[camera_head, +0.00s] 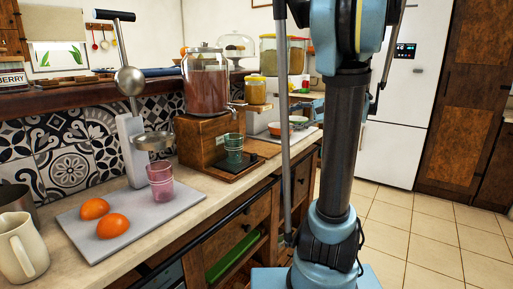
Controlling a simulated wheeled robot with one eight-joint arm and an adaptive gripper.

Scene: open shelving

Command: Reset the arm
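My arm (345,140), with blue joints and a black link, rises upright at the right of the head view, in front of the counter's far end. Its upper part runs out of the top of the picture. I cannot make out my gripper or its fingertips in this view. No held thing shows.
A counter (170,225) runs along the left. It bears a grey board (150,220) with two oranges (113,226), pink glasses (160,182), a juice press (131,130), a cream jug (22,248) and a drink dispenser (206,85). A white fridge (395,130) stands behind; tiled floor (430,235) is clear at right.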

